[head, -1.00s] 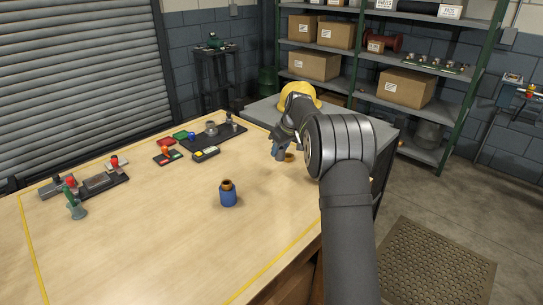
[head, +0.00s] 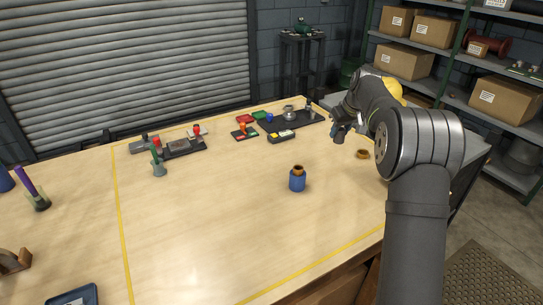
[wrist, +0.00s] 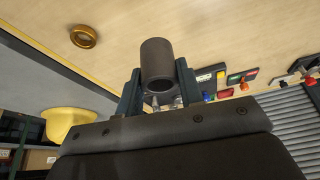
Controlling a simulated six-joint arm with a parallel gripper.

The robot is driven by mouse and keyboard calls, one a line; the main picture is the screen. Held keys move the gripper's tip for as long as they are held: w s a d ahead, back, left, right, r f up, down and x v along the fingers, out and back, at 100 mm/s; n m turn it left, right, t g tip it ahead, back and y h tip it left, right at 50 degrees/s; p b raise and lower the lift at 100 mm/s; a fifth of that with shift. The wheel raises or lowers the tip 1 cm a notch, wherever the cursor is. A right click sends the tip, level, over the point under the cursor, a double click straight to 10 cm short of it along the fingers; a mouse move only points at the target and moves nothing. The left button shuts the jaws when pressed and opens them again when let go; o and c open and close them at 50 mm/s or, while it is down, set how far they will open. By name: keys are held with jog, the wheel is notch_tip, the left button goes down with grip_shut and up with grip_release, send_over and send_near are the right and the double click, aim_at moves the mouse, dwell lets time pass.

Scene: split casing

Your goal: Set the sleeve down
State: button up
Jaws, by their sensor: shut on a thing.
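The sleeve (wrist: 157,62) is a dark grey hollow cylinder. In the wrist view it stands between the two fingers of my gripper (wrist: 158,92), which is shut on it. In the head view my gripper (head: 341,130) is over the far right part of the table, with the sleeve only a small dark shape below it. I cannot tell exactly how high the sleeve is above the wood. A brass ring (head: 362,154) lies on the table to the right of my gripper; it also shows in the wrist view (wrist: 84,36).
A blue cylinder (head: 297,181) with a bronze top stands mid-table. A dark tray (head: 292,119) with metal parts lies behind, near a yellow-marked block (head: 281,137) and coloured pieces. The table's front centre is bare.

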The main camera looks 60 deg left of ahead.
jog(key=s+a+f, duration=0.2)
jog(key=s+a, duration=0.3)
jog(key=s+a+f, duration=0.2)
jog(key=s+a, duration=0.4)
jog(key=s+a+f, duration=0.2)
jog(key=s+a, duration=0.4)
jog(key=shift+s+a+f, duration=0.1)
jog(key=shift+a+f, duration=0.1)
jog(key=shift+s+a+f, duration=0.2)
jog(key=shift+a+f, duration=0.05)
jog(key=shift+f, duration=1.95)
jog(key=shift+f, duration=0.15)
jog(key=o, duration=1.1)
